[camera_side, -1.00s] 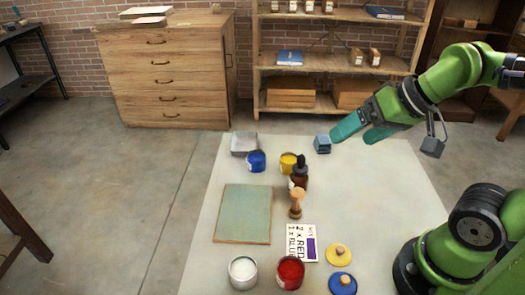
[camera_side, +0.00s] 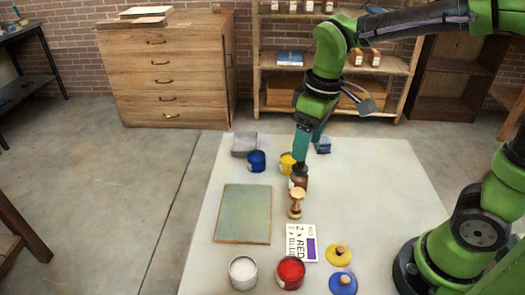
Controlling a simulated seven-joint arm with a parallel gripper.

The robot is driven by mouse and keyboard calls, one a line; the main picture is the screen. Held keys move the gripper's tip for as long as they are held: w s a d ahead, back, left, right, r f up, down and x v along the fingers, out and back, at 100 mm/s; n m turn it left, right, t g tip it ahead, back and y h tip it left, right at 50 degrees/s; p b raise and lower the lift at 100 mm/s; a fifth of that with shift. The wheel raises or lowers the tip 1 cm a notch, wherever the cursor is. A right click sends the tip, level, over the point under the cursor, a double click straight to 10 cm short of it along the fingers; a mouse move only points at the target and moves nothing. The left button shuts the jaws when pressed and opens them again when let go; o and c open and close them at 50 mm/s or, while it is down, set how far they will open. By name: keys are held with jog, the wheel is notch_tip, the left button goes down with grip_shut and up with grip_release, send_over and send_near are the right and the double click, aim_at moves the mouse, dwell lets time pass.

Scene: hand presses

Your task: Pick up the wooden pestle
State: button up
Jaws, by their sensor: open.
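The wooden pestle (camera_side: 296,203) stands upright on the white table top, just in front of a dark brown bottle (camera_side: 300,177). My gripper (camera_side: 301,160) points down above and behind the pestle, with its teal fingers at the bottle's top. The fingers overlap the bottle's cap in this view, and I cannot tell whether they touch it. From this side the fingers line up with each other, so the gap between them is hard to see. Nothing shows held in them.
A blue pot (camera_side: 256,162) and yellow pot (camera_side: 287,162) stand behind. A green board (camera_side: 243,213) lies left of the pestle, a printed card (camera_side: 301,243) in front. White (camera_side: 243,272) and red (camera_side: 290,272) pots and yellow (camera_side: 339,255) and blue (camera_side: 342,284) lids are nearer.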

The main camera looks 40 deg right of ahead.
aim_at(297, 192)
jog(key=f+n, duration=0.1)
jog(key=f, duration=0.2)
jog(key=f+n+g, duration=0.1)
jog(key=f, duration=0.3)
jog(key=a+f+n, duration=0.1)
jog(key=f, duration=0.2)
jog(key=shift+w+f+n+h, duration=0.3)
jog(key=shift+w+f+n, duration=0.05)
jog(key=shift+f+n, duration=0.05)
jog(key=shift+d+f, duration=0.1)
jog(key=shift+f, duration=2.55)
jog(key=c, duration=1.1)
